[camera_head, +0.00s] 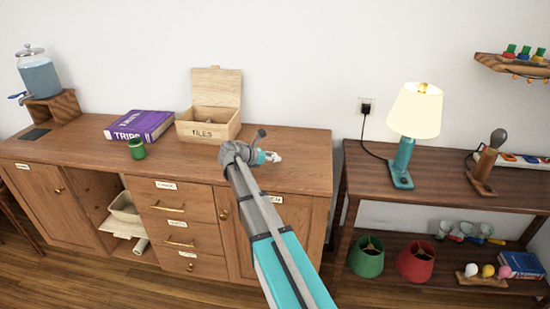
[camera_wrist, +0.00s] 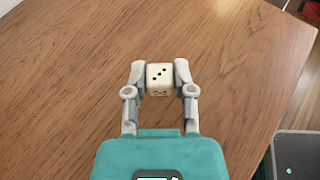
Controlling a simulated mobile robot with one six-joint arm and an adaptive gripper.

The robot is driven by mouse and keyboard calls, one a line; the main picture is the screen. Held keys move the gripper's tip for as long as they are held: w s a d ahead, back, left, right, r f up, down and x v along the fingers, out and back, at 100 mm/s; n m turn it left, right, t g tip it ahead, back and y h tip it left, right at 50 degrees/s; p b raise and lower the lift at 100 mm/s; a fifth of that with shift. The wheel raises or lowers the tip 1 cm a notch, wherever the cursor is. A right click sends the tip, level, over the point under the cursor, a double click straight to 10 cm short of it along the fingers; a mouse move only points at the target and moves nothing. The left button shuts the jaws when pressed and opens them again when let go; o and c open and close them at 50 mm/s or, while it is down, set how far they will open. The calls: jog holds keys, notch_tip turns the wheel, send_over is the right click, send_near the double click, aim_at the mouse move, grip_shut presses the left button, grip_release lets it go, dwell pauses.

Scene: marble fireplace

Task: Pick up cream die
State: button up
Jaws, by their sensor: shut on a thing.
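The cream die (camera_wrist: 159,78) sits between the two fingers of my gripper (camera_wrist: 160,80) in the wrist view. It is a small cube with dark pips, and both fingers touch its sides. My gripper is shut on it. The brown wooden cabinet top (camera_wrist: 75,75) lies behind the die; whether the die touches it or is raised above it I cannot tell. In the head view my gripper (camera_head: 271,157) is over the right part of the cabinet top (camera_head: 302,172), and the die cannot be clearly made out there.
An open wooden box (camera_head: 209,131) labelled TILES, a purple book (camera_head: 139,125) and a green jar (camera_head: 136,149) stand left of my gripper on the cabinet. A drinks dispenser (camera_head: 39,77) is at far left. A teal lamp (camera_head: 403,163) stands on the shelf at right.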

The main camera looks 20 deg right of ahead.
jog(key=s+a+r+p, duration=0.8)
jog(key=s+r+p, duration=0.2)
jog(key=s+r, duration=0.1)
jog(key=shift+a, duration=0.3)
jog(key=shift+s+a, duration=0.1)
jog(key=shift+a, duration=0.05)
dwell(0.9)
